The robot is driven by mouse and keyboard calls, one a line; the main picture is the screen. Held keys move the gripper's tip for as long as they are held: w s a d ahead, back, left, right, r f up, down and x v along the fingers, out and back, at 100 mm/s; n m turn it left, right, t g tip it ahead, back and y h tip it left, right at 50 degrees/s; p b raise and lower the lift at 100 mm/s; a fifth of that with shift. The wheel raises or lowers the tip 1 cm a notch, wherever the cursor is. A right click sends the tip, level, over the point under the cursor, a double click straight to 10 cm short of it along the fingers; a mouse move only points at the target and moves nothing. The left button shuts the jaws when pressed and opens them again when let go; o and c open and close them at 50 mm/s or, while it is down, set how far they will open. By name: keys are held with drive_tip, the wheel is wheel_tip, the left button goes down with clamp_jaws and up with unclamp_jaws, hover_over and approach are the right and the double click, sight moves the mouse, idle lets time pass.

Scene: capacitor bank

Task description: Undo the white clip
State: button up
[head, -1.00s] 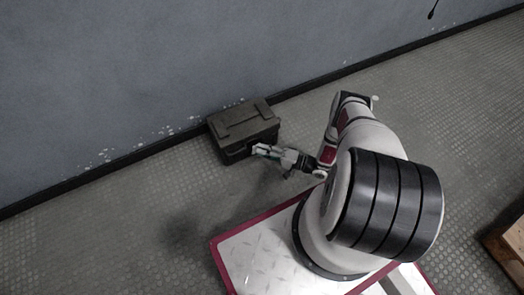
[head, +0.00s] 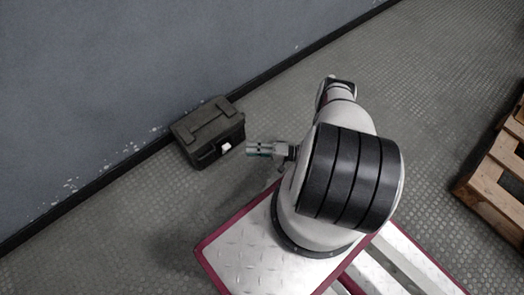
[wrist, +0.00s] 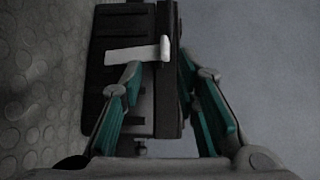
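A dark green-grey case (head: 208,128) stands on the floor against the wall, with its lid down. The white clip (head: 226,148) is on its front face, near the right end. My gripper (head: 250,149) is just right of the clip, with a small gap between them in the head view. In the wrist view, the white clip (wrist: 138,52) lies across the case (wrist: 110,70), with its thick end at the lid edge. My gripper's teal-padded fingers (wrist: 158,66) are apart, one on each side of the lid edge, with nothing held between them. Contact with the case cannot be told.
The grey wall (head: 90,80) rises right behind the case. A wooden pallet (head: 495,165) lies at the right edge. The textured floor (head: 130,235) in front and to the left of the case is clear.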

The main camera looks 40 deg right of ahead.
drive_tip(key=shift+v, duration=2.05)
